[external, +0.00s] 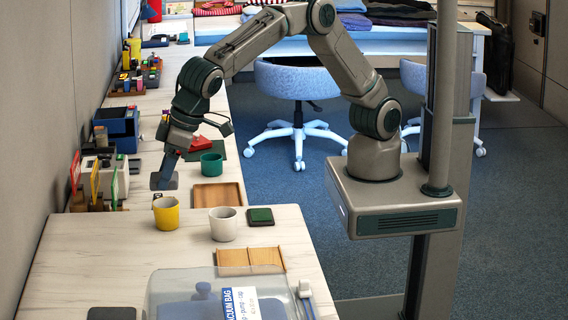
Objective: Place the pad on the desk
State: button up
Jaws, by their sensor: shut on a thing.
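My gripper (166,174) is low over the left part of the desk (75,255), near the wall. It is shut on a small, flat-bottomed, dark grey-blue thing, which I take to be the pad (163,182). Its details are too small to make out, and the fingers partly hide it. I cannot tell whether its underside touches the desk top. The desk has a pale wood-grain top and runs along the wall.
A yellow cup (166,214) stands just in front of my gripper. A white cup (223,225), a green-topped block (260,216) and a wooden tray (218,195) are to the right. Card holders (98,190) crowd the left.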

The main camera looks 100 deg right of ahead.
jog(key=shift+d+r, duration=0.15)
jog(key=shift+d, duration=0.05)
jog(key=w+d+f+m+h+b, duration=0.1)
jog(key=w+d+f, duration=0.1)
jog(key=d, duration=1)
jog(key=w+d+f+m+b, duration=0.1)
jog(key=d+f, duration=0.1)
jog(key=d, duration=1.1)
jog(key=s+d+f+m+b, duration=0.1)
jog(key=s+d+f, duration=0.15)
jog(key=d, duration=0.75)
jog(key=s+d+f+m, duration=0.1)
jog(key=s+d, duration=0.3)
jog(key=d, duration=0.6)
jog(key=shift+h, duration=0.4)
jog(key=w+a+f, duration=0.1)
jog(key=a+f, duration=0.1)
jog(key=a, duration=0.1)
jog(key=w+a+f, duration=0.2)
jog(key=a+f, duration=0.1)
jog(key=a, duration=0.1)
jog(key=w+a+f, duration=0.2)
jog(key=a, duration=0.1)
jog(key=shift+w+a+f+b, duration=0.15)
jog(key=shift+a+b, duration=0.2)
jog(key=shift+f, duration=2)
jog(key=shift+f, duration=0.1)
